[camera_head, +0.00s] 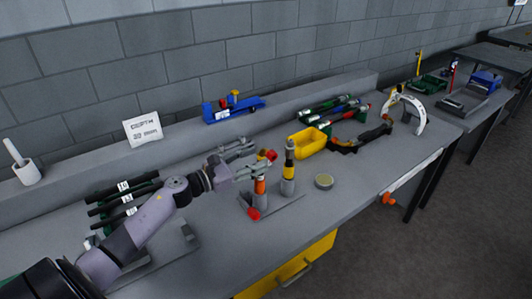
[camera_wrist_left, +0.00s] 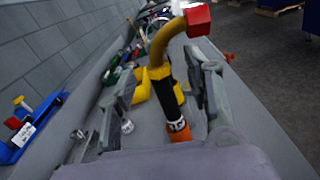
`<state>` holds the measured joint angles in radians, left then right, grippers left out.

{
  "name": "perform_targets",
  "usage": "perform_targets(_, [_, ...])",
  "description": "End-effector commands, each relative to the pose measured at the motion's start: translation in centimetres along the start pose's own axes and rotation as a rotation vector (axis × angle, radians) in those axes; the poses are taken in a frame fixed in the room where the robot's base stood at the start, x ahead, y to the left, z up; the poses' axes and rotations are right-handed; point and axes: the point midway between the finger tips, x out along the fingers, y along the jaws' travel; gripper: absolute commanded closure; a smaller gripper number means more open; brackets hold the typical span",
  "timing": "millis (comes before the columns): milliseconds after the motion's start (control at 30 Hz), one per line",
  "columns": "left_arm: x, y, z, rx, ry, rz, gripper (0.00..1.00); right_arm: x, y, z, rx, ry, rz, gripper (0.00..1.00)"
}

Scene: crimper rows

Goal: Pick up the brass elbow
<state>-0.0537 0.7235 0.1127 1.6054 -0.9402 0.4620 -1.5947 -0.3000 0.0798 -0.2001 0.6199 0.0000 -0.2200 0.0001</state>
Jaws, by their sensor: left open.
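A bent, brass-coloured tube with a red end, which looks like the brass elbow (camera_wrist_left: 165,38), stands out in the left wrist view. It curves up and to the right, above a black-and-yellow part and an orange part with a white label. In the head view a red end (camera_head: 271,155) shows above an upright orange piece (camera_head: 259,187) by the fingers; the brass bend is hard to make out there. My left gripper (camera_head: 252,166) is open, its fingers on either side of these upright pieces in the wrist view. Contact cannot be told. My right gripper is out of view.
A black-and-yellow upright piece (camera_head: 289,168) stands just right of my gripper. A round tin (camera_head: 324,181), a yellow bin (camera_head: 307,142) and green-and-black tools (camera_head: 325,108) lie farther right. A blue tray (camera_head: 233,109) is on the back ledge. The bench front is largely clear.

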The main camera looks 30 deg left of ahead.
Motion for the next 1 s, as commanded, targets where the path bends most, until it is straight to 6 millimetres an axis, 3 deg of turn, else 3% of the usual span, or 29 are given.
perform_targets(200, [2.5,0.1,0.2,-0.001,-0.002,0.000,0.53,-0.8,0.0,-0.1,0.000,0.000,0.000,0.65])
perform_targets(500, [2.9,0.0,0.1,0.000,0.000,0.000,0.53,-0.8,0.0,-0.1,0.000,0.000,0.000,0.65])
perform_targets(1000, [2.9,0.0,0.1,-0.001,0.000,0.000,0.86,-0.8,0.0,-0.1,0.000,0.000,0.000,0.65])
